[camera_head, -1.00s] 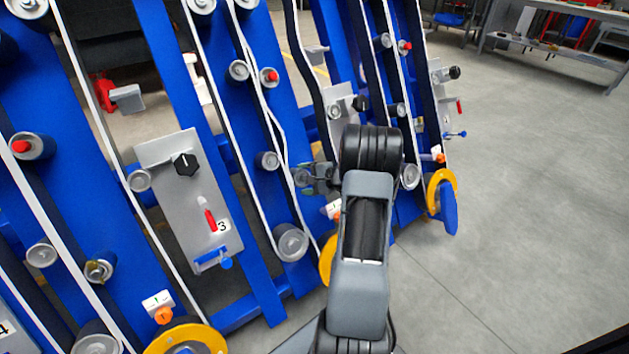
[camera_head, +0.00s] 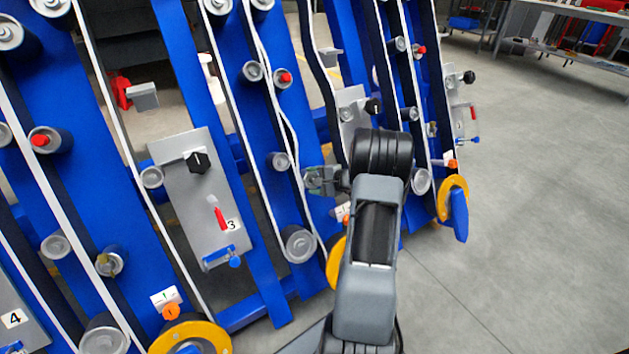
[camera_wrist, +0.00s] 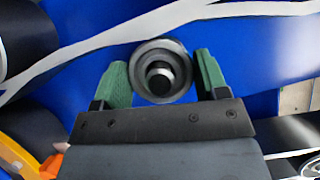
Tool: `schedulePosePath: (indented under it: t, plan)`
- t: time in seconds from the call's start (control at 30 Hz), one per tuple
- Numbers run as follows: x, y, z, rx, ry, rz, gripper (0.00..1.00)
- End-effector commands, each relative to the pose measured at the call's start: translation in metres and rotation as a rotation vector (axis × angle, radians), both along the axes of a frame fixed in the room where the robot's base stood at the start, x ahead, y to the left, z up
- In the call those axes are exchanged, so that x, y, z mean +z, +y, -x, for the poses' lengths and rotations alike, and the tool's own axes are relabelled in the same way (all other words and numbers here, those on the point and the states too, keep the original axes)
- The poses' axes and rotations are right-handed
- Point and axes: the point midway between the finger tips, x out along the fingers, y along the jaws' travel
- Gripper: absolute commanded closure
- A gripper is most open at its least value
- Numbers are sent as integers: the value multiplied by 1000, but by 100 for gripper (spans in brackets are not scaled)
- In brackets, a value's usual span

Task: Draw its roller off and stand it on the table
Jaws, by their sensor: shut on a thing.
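My gripper (camera_head: 325,180) is in front of a blue upright of the harvester chassis, small and partly hidden by my arm in the head view. In the wrist view its two green-padded fingers (camera_wrist: 163,82) stand on either side of a dark grey round roller (camera_wrist: 145,84) seen end-on, and are shut on it. A dark round centre shows in the roller's end. The roller also shows as a small grey round end at the gripper in the head view (camera_head: 313,178). I cannot tell whether it is still on its pin.
A belt (camera_wrist: 110,48) with white edges runs just behind the roller. Other rollers (camera_head: 299,243), a grey plate marked 3 (camera_head: 190,215) and yellow discs (camera_head: 190,335) stick out nearby. A grey table (camera_head: 560,58) stands far at the upper right. The floor (camera_head: 520,200) on the right is clear.

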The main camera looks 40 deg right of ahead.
Motion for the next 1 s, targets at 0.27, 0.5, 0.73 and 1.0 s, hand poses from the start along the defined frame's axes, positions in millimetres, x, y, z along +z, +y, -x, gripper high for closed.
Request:
schedulePosePath:
  t: [0.27,0.5,0.73,1.0]
  plan:
    - [4,0,4,0,-3,1,76]
    - [10,0,15,-1,-2,2,76]
    - [16,1,24,0,-2,0,76]
    - [23,1,36,-2,-2,1,76]
